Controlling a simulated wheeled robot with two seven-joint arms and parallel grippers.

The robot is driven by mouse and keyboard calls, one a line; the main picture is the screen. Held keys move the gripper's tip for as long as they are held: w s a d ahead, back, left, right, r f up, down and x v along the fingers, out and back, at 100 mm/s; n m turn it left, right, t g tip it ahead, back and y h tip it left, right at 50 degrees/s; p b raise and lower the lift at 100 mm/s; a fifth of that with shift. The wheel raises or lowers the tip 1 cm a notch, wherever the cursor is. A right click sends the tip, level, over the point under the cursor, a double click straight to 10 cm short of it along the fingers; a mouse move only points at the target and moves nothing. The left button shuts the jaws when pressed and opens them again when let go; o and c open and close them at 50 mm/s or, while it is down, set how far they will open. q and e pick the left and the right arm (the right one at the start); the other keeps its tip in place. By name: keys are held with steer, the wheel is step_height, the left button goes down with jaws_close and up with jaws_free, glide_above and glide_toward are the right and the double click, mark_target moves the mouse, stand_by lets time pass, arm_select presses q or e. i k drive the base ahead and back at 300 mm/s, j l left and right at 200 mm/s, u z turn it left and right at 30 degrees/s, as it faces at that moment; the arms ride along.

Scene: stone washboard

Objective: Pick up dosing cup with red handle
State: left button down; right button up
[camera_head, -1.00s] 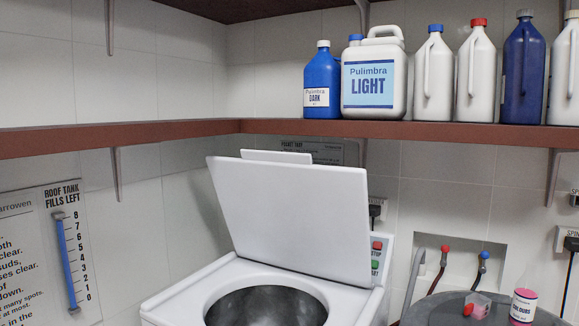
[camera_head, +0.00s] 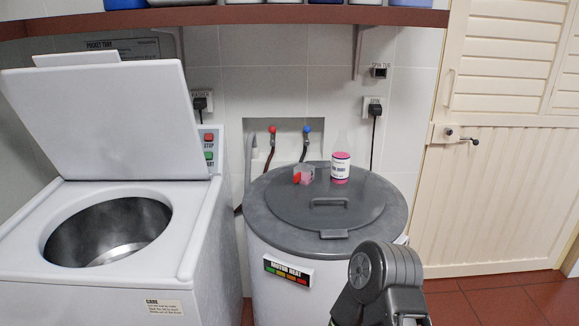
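A small clear dosing cup with a red handle (camera_head: 304,175) sits on the grey lid of the round spin tub (camera_head: 277,218), towards the back. It seems to hold something pink, and its red handle is on the left side. A bottle of pink liquid with a white label (camera_head: 340,168) stands upright just right of the cup. A grey part of my own arm shows at the bottom right, in front of the tub. Neither gripper's fingers can be seen.
The washing machine (camera_head: 200,245) stands at the left with its lid raised and drum open. The lid handle (camera_head: 331,201) rises in front of the cup and bottle. Red and blue taps (camera_head: 307,130) are in the wall recess behind. A shelf (camera_head: 270,15) crosses above; a door (camera_head: 500,200) is at the right.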

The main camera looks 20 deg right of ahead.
mark_target(304, 174)
steer(key=i+j+u, duration=0.2)
steer(key=i, duration=0.15)
steer(key=i+j+u, duration=0.15)
steer(key=i, duration=0.25)
steer(key=z, duration=1.5)
steer(key=l, duration=1.5)
steer(key=i, duration=0.05)
